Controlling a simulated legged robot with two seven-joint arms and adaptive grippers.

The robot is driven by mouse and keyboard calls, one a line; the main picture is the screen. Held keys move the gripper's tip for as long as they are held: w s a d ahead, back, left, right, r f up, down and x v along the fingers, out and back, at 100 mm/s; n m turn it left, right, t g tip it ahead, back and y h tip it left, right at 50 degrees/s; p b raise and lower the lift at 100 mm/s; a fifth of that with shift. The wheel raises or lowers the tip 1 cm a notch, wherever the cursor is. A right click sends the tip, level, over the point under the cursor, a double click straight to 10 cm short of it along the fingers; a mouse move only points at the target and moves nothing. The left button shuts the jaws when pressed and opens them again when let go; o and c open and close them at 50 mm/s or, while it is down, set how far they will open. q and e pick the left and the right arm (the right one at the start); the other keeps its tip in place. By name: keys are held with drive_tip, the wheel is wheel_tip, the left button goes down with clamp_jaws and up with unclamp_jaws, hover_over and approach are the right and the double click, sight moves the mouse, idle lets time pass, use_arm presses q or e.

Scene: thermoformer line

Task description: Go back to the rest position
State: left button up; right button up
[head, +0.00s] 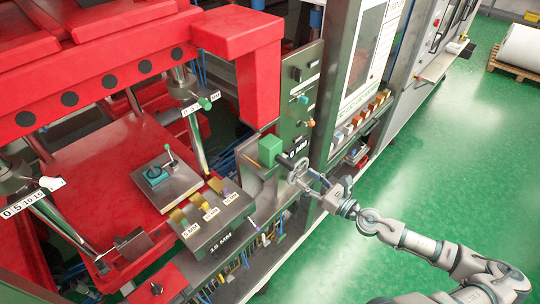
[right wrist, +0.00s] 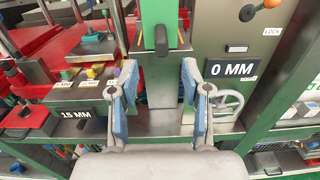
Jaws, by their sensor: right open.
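My right gripper (head: 318,184) is at the front edge of the machine, its arm coming in from the lower right. In the right wrist view the two blue-padded fingers (right wrist: 160,85) are spread apart with nothing between them. Beyond them stands a green block (right wrist: 159,25) on a grey column; it also shows in the head view (head: 270,149). A grey handwheel (right wrist: 229,103) is just right of the right finger, below the "0 MM" sign (right wrist: 231,69). I cannot tell whether the finger touches it. My left gripper is not in view.
The red press frame (head: 100,70) overhangs the left side. A "15 MM" block (head: 218,225) with coloured tabs sits left of the gripper. A control panel (head: 297,95) with knobs and a tall cabinet (head: 345,70) stand behind. Green floor (head: 440,150) is open on the right.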

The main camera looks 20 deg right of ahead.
drive_tip(key=shift+v, duration=1.2)
drive_tip(key=shift+w, duration=0.1)
